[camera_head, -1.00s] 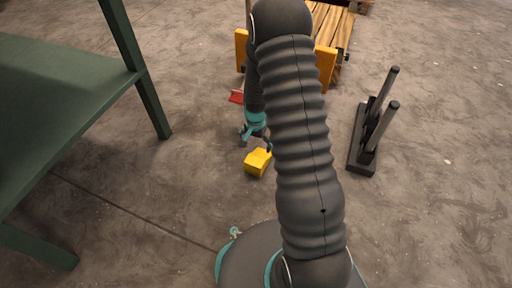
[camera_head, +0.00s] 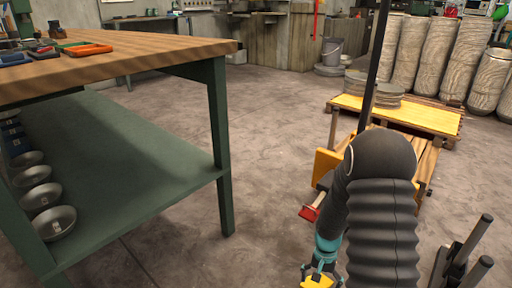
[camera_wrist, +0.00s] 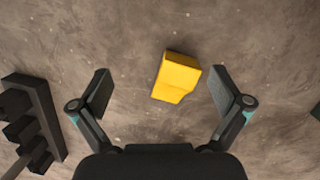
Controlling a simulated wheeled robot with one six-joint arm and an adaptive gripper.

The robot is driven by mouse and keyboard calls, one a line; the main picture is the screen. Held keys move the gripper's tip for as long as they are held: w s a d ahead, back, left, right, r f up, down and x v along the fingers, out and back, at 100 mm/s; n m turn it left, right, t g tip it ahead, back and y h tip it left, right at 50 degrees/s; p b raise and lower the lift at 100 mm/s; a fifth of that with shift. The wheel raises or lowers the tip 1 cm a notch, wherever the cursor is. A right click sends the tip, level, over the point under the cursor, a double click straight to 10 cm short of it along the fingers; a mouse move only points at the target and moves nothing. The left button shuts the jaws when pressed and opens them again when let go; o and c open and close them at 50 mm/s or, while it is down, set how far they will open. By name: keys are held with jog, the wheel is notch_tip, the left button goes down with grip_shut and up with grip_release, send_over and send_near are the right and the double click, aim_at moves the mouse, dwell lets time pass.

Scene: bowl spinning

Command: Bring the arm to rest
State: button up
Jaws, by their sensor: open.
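My gripper (camera_wrist: 162,95) is open, with its two fingers spread wide and nothing held between them. In the wrist view a yellow block (camera_wrist: 176,78) shows ahead of and between the fingers, apart from both, over the concrete floor. In the head view my arm fills the lower right. The gripper (camera_head: 320,268) is low at the bottom edge there, partly cut off, with the yellow block (camera_head: 318,281) just showing beside it.
A green workbench (camera_head: 220,150) with a wooden top stands at left, with several metal bowls (camera_head: 54,222) on its lower shelf. A yellow-ended wooden cart (camera_head: 326,165) is behind my arm. A black stand with posts (camera_head: 462,262) is at right. The middle floor is clear.

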jog(key=s+a+r+n+t+p, duration=0.1)
jog(key=s+r, duration=0.5)
jog(key=r, duration=0.9)
jog(key=s+a+r+n+t+p, duration=0.2)
jog(key=s+r+t+p, duration=0.2)
jog(key=r, duration=1.2)
jog(key=s+a+r+n+t+p, duration=0.2)
jog(key=s+r+p, duration=0.3)
jog(key=s+r, duration=0.4)
notch_tip(320, 180, up, 7)
jog(key=shift+f+t, duration=0.2)
jog(key=shift+t, duration=0.2)
jog(key=shift+a, duration=0.1)
